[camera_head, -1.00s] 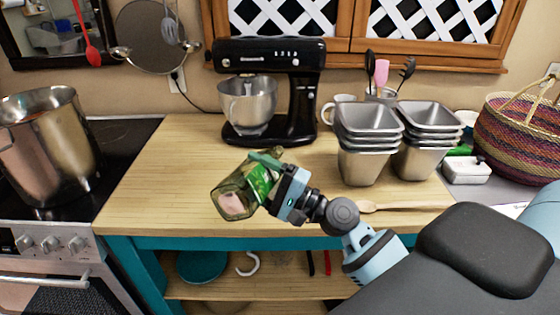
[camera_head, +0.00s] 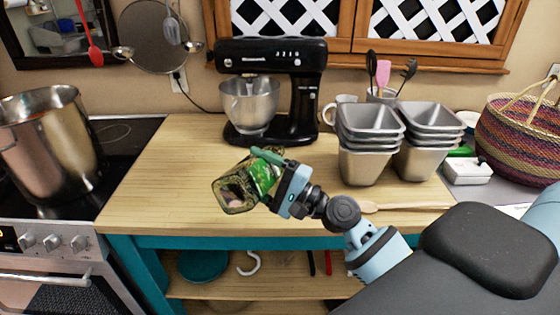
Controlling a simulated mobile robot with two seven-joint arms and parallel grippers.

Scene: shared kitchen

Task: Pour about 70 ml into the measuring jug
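A glass jar or bottle with a green label (camera_head: 236,192) is held in the air over the front edge of the wooden worktop. It is tilted, with one end toward the lower left. Its glass looks dark and speckled, and I cannot tell the liquid level or whether anything flows out. My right gripper (camera_head: 268,168) comes in from the right and is shut around its upper right part. I cannot make out a measuring jug in this view. My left gripper is not in view.
A black stand mixer (camera_head: 305,105) stands at the back of the worktop (camera_head: 180,190). Stacked metal tins (camera_head: 365,165) and a wooden spoon (camera_head: 405,208) lie to the right. A big pot (camera_head: 50,150) stands on the stove at left. The worktop's left part is clear.

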